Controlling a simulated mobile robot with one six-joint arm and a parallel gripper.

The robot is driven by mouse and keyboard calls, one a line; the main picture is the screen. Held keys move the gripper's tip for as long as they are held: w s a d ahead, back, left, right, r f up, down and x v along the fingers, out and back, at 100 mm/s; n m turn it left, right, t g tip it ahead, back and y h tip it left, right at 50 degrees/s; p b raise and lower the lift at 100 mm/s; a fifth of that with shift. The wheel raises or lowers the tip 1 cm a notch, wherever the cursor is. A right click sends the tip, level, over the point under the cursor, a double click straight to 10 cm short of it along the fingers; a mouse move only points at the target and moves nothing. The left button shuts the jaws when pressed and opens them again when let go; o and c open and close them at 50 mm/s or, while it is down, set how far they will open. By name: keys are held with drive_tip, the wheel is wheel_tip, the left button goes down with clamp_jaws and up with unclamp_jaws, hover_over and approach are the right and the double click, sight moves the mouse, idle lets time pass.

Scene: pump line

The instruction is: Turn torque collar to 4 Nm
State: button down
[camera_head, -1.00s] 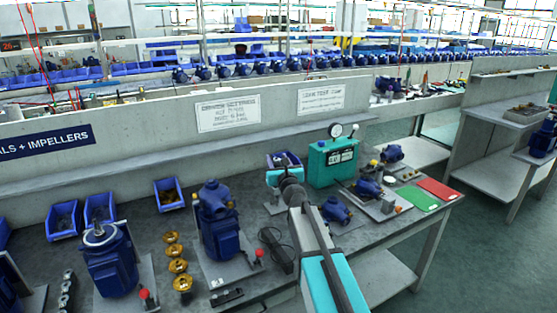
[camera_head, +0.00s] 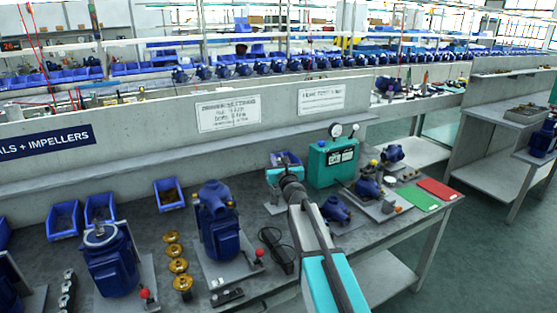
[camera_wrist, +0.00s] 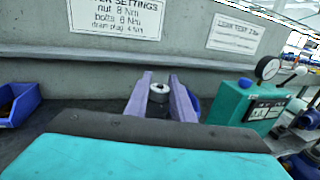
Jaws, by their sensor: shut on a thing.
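In the wrist view, a small grey round collar (camera_wrist: 158,92) with a dark hole in its top sits between the two pale purple fingers of my gripper (camera_wrist: 160,100). The fingers are shut on it from both sides. No scale or number on the collar can be read. In the head view my gripper (camera_head: 289,178) is at the bench's back part, left of the green test box, and my wrist hides the collar. A teal part (camera_head: 273,178) shows just left of it; I cannot tell what it belongs to.
A settings sign (camera_wrist: 115,15) on the wall lists nut 8 Nm, bolts 6 Nm and a drain plug 4 Nm. A green gauge box (camera_head: 331,162) stands close on the right. A blue pump (camera_head: 218,220) stands left.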

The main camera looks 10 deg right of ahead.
drive_tip(key=shift+a+n+y+p, duration=0.1)
drive_tip(key=shift+n+y+p, duration=0.35)
drive_tip(key=shift+y, duration=0.35)
drive_tip(key=shift+r+n+g+y+p, duration=0.1)
drive_tip(key=shift+n+g+y+p, duration=0.25)
drive_tip(key=shift+n+y, duration=0.55)
drive_tip(key=shift+w+n+g+y+p, duration=0.15)
drive_tip(key=shift+n+g+y, duration=0.35)
drive_tip(key=shift+y, duration=0.5)
drive_tip(key=shift+s+n+g+y+p, duration=0.1)
drive_tip(key=shift+n+g+y+p, duration=0.2)
drive_tip(key=shift+n+y, duration=0.6)
drive_tip(key=shift+w+n+g+y+p, duration=0.15)
drive_tip(key=shift+n+g+y, duration=0.3)
drive_tip(key=shift+y, duration=0.65)
drive_tip(key=shift+n+g+y+p, duration=0.6)
drive_tip(key=shift+n+g+y, duration=1.1)
drive_tip(key=shift+g+y, duration=0.2)
drive_tip(key=shift+s+n+g+y+p, duration=0.15)
drive_tip(key=shift+n+g+y+p, duration=0.15)
drive_tip(key=shift+n+g+y, duration=0.6)
drive_tip(key=shift+s+a+g, duration=0.1)
drive_tip(key=shift+s+g, duration=0.05)
drive_tip(key=shift+g, duration=0.35)
drive_tip(key=c, duration=1.5)
unclamp_jaws()
